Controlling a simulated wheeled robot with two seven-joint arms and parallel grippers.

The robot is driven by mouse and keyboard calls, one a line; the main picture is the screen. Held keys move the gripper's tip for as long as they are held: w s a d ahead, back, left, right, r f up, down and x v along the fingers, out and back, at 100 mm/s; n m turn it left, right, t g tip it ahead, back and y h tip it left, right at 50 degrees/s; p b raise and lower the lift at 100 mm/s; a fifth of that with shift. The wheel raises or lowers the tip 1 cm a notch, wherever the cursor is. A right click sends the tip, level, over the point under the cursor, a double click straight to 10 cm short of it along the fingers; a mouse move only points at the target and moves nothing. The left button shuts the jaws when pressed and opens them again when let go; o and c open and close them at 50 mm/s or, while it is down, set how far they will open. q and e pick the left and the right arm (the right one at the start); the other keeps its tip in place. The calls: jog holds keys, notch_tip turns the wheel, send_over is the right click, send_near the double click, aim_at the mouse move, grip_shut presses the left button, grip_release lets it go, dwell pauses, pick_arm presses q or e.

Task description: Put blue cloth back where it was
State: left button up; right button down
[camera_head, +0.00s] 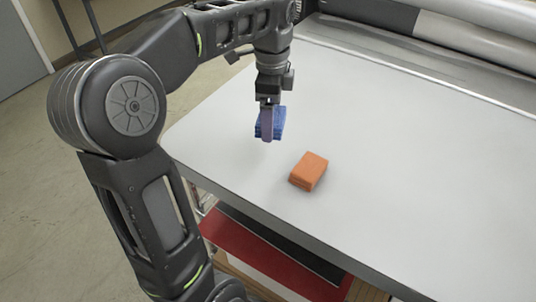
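The blue cloth (279,122) is a small folded pad near the left part of the white table (400,180). My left gripper (267,134) points straight down at it. One finger shows in front of the cloth and the other is hidden behind it, so the gripper appears shut on the cloth. I cannot tell for sure whether the cloth touches the table or hangs just above it. My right gripper is not in view.
An orange folded cloth or block (309,171) lies on the table, nearer and to the right of the blue cloth. A laminator roller (470,40) runs along the back. The right part of the table is clear. Red and dark sheets (260,250) lie on a shelf below.

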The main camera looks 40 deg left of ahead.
pick_arm(q)
send_over(271, 155)
jog(key=shift+f, duration=3.15)
notch_tip(271, 155, down, 3)
jog(key=shift+f+p, duration=0.2)
jog(key=shift+p, duration=0.1)
jog(key=shift+f, duration=0.15)
jog(key=shift+f, duration=0.2)
jog(key=o, duration=1.1)
jog(key=shift+o, duration=0.2)
